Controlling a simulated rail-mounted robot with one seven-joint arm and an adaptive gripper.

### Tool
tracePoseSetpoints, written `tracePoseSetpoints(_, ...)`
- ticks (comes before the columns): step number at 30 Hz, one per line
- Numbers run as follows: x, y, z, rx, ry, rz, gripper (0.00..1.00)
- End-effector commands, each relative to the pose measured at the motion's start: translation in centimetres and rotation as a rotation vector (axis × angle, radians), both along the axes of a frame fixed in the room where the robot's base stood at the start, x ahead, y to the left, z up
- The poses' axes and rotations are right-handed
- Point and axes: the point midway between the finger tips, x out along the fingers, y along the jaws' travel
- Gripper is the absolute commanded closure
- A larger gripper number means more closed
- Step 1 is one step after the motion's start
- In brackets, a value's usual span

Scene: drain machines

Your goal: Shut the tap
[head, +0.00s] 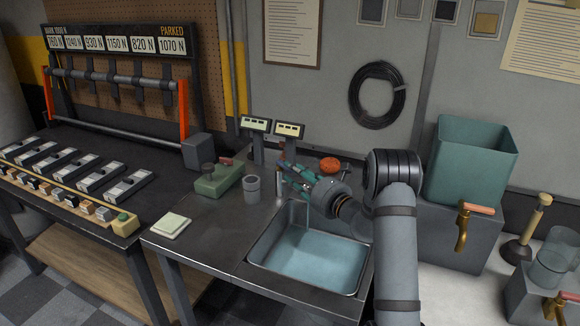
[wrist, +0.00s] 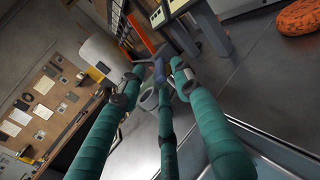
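The grey metal sink (head: 258,262) holds pale blue water. A thin stream seems to fall into it below my gripper. A slim metal tap post (head: 279,184) stands at the sink's back left corner; my teal fingers hide most of the tap's top. My gripper (head: 290,176) reaches in from the right, just above and beside this post. In the wrist view my gripper (wrist: 152,88) shows its teal fingers spread apart, with a gap between the tips. A small dark blue-grey piece (wrist: 160,72) shows near the tips; I cannot tell whether it is touched.
A grey cup (head: 252,190), a green device (head: 218,180) and two small displays (head: 272,128) stand left of and behind the tap. An orange round object (head: 330,164) lies behind my wrist. A green tank (head: 475,160) with a brass tap (head: 463,232) is at right.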

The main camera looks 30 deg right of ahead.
Motion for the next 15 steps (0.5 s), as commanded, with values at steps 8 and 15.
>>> tracePoseSetpoints(8,2.5,0.6,0.0,0.001,0.001,0.002,0.67)
tracePoseSetpoints(15,2.7,0.6,0.0,0.001,0.001,0.002,0.67)
